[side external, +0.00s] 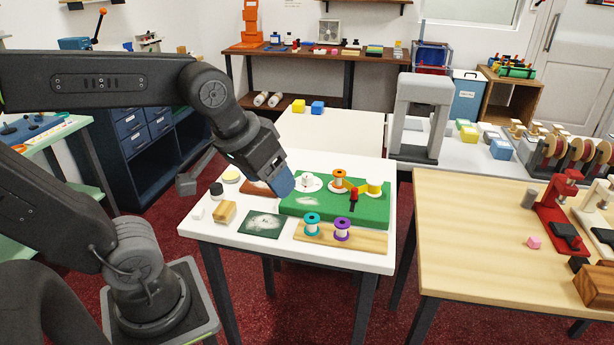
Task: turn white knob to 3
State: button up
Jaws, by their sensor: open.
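The white knob (307,181) sits on a round white dial at the back left of the green board (335,211), on the small white table. The dial's marks are too small to read, so I cannot tell where the knob points. I see nothing held. I cannot tell its height above the board.
An orange spool (339,180), a yellow spool (375,188) and a red-topped lever (353,197) stand on the board's right. Teal (312,224) and purple (342,230) spools stand in front. A wood block (225,213) and dark mat (263,224) lie front left.

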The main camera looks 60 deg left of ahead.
jog(key=w+a+r+n+g, duration=0.2)
jog(key=w+a+n, duration=0.4)
jog(key=w+n, duration=0.35)
jog(key=n+g, duration=0.3)
jog(key=n, duration=1.6)
send_over(307, 175)
notch_tip(307, 175, down, 11)
notch_tip(307, 175, down, 14)
jog(key=shift+r, duration=0.1)
jog(key=c, duration=0.9)
